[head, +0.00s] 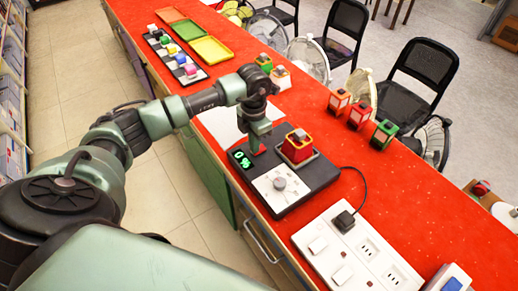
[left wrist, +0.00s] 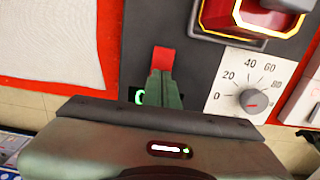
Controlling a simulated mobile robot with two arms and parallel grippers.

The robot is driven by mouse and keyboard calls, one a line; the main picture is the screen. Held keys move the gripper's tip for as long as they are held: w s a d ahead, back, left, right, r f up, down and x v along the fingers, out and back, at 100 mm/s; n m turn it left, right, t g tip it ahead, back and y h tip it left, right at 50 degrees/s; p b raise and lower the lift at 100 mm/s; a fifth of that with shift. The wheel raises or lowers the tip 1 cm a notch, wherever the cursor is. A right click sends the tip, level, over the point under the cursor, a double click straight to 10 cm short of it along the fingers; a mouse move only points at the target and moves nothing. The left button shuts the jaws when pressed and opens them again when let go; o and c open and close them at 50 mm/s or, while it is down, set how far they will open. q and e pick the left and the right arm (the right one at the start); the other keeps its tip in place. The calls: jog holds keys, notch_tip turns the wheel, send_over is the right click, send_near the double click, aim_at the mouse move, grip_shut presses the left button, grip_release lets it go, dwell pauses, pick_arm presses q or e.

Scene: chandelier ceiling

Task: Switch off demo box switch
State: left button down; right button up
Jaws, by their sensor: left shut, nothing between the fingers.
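The demo box (head: 318,176) is a dark flat box on the red counter, with a green lit display (head: 240,158) that seems to read 0% and a white dial plate with a grey knob (head: 280,183). In the left wrist view, the red switch (left wrist: 163,58) stands on the dark panel left of the dial knob (left wrist: 254,100). My left gripper (left wrist: 162,73) is shut and empty, its tips at the near end of the red switch; I cannot tell whether they touch. It hides part of the display. In the head view, the gripper (head: 257,150) points down over the box. My right gripper is not in view.
A red and yellow block (head: 297,145) sits on the box's back part. A white socket strip (head: 350,250) with a black plug (head: 344,220) lies to the right. Chairs and fans are behind the counter.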

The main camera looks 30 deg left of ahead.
pick_arm(q)
jog(key=shift+f, duration=0.3)
jog(key=shift+r, duration=0.2)
jog(key=shift+w+r+p, duration=0.1)
jog(key=shift+r+p, duration=0.5)
jog(key=shift+r, duration=0.3)
jog(key=shift+r+p, duration=1.45)
jog(key=shift+r, duration=1.05)
jog(key=shift+f, duration=0.1)
